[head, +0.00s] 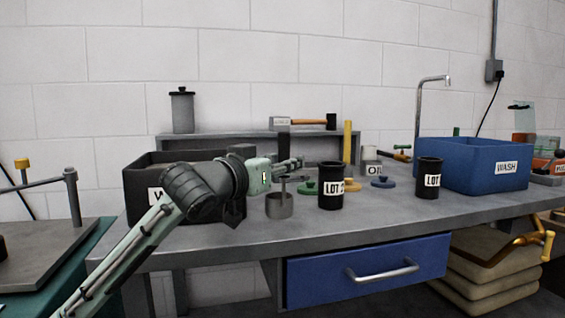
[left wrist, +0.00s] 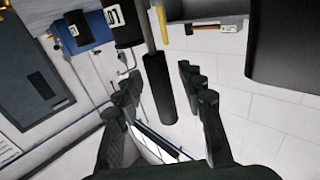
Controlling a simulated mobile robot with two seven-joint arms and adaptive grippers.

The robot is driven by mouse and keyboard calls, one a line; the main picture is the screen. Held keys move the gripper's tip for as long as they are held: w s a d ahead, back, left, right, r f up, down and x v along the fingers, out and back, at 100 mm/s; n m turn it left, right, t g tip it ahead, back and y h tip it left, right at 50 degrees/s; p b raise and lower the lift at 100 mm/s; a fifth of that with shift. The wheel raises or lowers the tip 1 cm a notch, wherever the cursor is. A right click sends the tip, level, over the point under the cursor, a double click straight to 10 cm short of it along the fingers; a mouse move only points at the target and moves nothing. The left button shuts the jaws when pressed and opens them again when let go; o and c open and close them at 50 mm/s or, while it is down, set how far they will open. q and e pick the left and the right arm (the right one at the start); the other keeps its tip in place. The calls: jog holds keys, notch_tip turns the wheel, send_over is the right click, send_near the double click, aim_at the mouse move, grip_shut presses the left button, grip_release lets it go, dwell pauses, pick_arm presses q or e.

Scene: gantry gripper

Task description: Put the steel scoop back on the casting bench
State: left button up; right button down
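The steel scoop has a round steel cup (head: 279,206), a thin upright stem and a black handle (head: 283,143). It appears upright near the front left of the grey casting bench (head: 330,240); I cannot tell surely whether the cup touches the top. My left gripper (head: 292,163) is level at the handle's height and hides part of it. In the left wrist view the black handle (left wrist: 160,90) shows between the two spread fingers (left wrist: 160,85), with gaps on both sides. The left gripper is open. My right gripper is not in view.
A black LOT can (head: 331,190) stands close right of the scoop, another (head: 428,190) farther right. Green (head: 307,188) and blue (head: 382,182) lids lie behind. A black bin (head: 140,190) is left, a blue WASH bin (head: 480,165) right. The front edge is clear.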

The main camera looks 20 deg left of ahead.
pick_arm(q)
jog(key=shift+r, duration=0.1)
